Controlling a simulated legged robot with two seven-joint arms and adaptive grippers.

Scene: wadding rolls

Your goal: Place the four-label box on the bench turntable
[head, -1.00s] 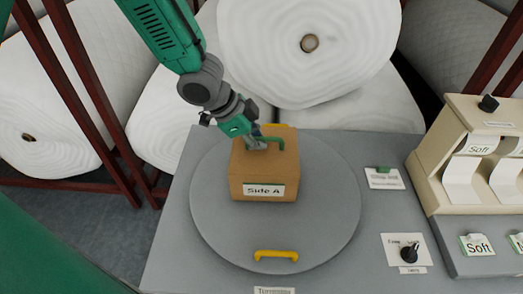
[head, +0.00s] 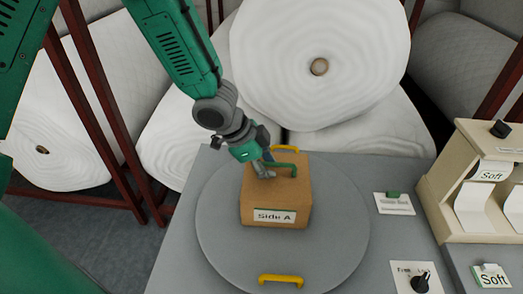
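The four-label box (head: 275,198) is a brown carton with a "Side A" label (head: 275,216) facing me and a green handle (head: 284,165) on top. It rests upright on the round grey bench turntable (head: 230,245), behind its centre. The other box sides are hidden. My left gripper (head: 265,172) comes down from the upper left, with its fingers at the left end of the handle, close over the box top. The finger gap is too small to read, so I cannot tell whether they grip the handle. My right gripper is out of view.
The turntable has yellow handles at front (head: 281,280) and back (head: 285,150). Right of it are a label card with a green tab (head: 394,203), a black knob (head: 421,282) and a beige dispenser (head: 470,185). Large white wadding rolls (head: 320,65) stand behind the bench.

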